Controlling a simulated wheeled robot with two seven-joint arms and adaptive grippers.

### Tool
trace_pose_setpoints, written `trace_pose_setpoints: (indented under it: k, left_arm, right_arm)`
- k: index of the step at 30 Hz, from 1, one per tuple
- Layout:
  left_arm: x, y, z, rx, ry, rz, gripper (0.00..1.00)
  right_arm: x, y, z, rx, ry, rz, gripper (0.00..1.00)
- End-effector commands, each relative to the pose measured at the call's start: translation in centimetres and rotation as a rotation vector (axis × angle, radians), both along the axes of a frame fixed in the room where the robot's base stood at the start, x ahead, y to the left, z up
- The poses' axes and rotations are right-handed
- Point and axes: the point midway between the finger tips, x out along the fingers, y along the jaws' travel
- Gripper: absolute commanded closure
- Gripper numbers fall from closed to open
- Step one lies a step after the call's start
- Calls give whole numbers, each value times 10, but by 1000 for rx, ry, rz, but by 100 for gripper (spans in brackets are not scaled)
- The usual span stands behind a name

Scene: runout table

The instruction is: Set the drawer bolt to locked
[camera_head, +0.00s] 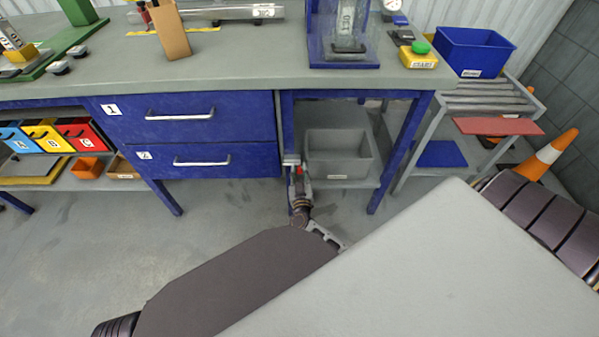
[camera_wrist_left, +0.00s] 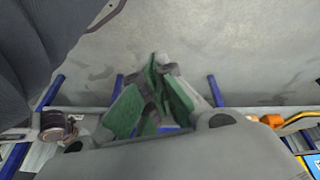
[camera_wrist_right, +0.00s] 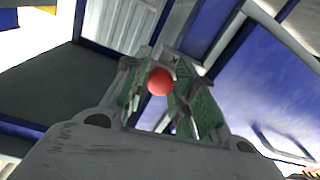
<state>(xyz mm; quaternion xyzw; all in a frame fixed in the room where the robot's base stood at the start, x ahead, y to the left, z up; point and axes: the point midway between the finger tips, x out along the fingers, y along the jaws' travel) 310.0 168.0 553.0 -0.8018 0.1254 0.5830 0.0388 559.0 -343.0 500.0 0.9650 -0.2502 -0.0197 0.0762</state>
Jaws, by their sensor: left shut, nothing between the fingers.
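The drawer bolt shows in the head view as a small grey fitting (camera_head: 291,159) on the blue frame at the right edge of the drawers (camera_head: 225,160). Its red ball knob (camera_wrist_right: 160,82) shows in the right wrist view, with a grey plate behind it. My right gripper (camera_head: 299,182) is at the bolt. In the right wrist view its fingers (camera_wrist_right: 160,88) stand on either side of the knob, close against it. The gripper hides much of the bolt in the head view. My left gripper (camera_wrist_left: 155,75) is shut and empty above the floor, away from the bolt.
Both drawers look closed. A grey bin (camera_head: 338,155) stands on the shelf right of the bolt, close to my right gripper. The workbench (camera_head: 240,62) is above. A traffic cone (camera_head: 553,152) stands far right. Floor in front of the drawers is clear.

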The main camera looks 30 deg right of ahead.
Motion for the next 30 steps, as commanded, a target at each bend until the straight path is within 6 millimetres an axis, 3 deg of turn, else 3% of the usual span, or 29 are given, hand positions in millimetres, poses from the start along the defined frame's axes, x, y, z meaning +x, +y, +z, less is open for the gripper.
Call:
trace_pose_setpoints:
  k: [1,5,17,30]
  left_arm:
    - [1,0,0,1,-1,0,100]
    - [3,0,1,1,-6,0,100]
    - [8,0,5,-1,-16,3,100]
    - [2,2,-13,10,21,5,100]
  right_arm:
    - [0,0,0,0,0,0,84]
    - [0,0,0,0,0,0,100]
    - [3,5,0,1,0,-1,100]
    - [24,40,-1,4,3,0,100]
